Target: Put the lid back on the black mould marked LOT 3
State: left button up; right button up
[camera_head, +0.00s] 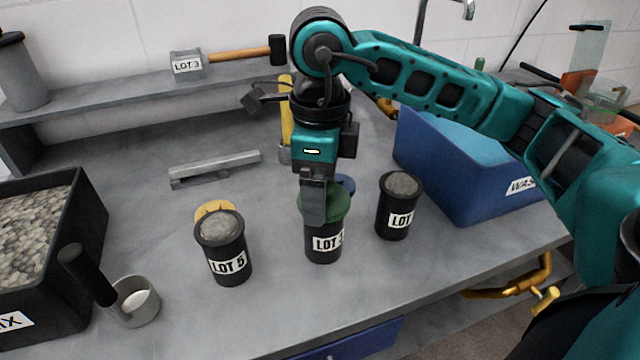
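The middle black mould (323,247) stands upright on the grey bench; its label reads LOT, with the digit hard to read. A green lid (338,203) is at its mouth and looks roughly level; I cannot tell whether it is fully seated. My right gripper (313,215) points down in front of the lid and overlaps it. Its fingers are seen side-on, so their gap and any grip on the lid are hidden. My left gripper is out of view.
An open, filled LOT 5 mould (228,262) stands left, a yellow lid (213,208) behind it. A LOT 3 block (187,66) is on the shelf.

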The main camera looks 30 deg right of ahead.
dwell(0.3)
jog(key=o, duration=0.9)
jog(key=shift+r+p, duration=2.35)
jog(key=shift+r, duration=1.2)
jog(key=shift+c, duration=0.2)
grip_shut()
